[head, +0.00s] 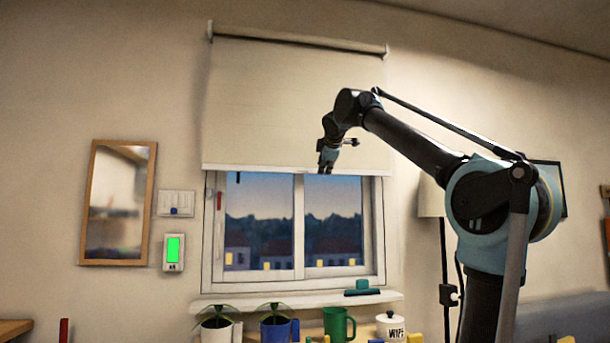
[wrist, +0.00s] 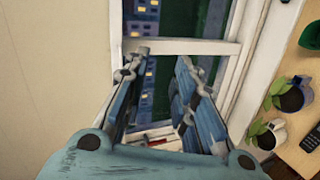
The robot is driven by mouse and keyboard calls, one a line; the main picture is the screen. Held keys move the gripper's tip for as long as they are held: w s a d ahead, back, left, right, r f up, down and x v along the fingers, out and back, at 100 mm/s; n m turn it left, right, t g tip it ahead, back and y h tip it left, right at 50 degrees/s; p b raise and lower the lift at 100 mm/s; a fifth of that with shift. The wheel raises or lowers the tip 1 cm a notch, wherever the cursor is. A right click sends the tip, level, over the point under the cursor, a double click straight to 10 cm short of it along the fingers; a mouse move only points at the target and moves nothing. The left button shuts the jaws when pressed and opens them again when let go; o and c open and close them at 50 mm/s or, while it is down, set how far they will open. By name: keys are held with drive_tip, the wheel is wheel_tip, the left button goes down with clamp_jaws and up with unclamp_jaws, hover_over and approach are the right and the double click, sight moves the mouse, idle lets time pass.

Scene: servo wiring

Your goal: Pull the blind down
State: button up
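The cream roller blind (head: 280,100) hangs over the upper part of the window (head: 293,225). Its pale bottom bar (head: 265,168) lies level across the top of the panes. A short dark tab (head: 238,178) hangs under the bar near its left end. My gripper (head: 326,160) is in front of the blind's lower edge, right of the tab and apart from it. In the wrist view, my gripper (wrist: 160,63) has its two blue fingers well apart with nothing seen between them. The blind (wrist: 55,70) fills the left side there. I cannot tell whether the fingers touch it.
The sill (head: 300,300) bears a teal squeegee-like item (head: 362,288). Below stand potted plants (head: 217,322), a green mug (head: 338,324) and a white pot (head: 390,326). A mirror (head: 118,203), switch panel (head: 176,204) and green-screened device (head: 173,252) are on the left wall. A lamp (head: 431,197) stands right.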

drive_tip(key=a+r+n+y, duration=0.2)
drive_tip(key=a+r, duration=0.2)
drive_tip(key=r, duration=0.2)
approach(304, 170)
drive_tip(key=shift+n+t, duration=0.3)
drive_tip(key=x, duration=0.9)
drive_tip(key=shift+f, duration=0.3)
clamp_jaws()
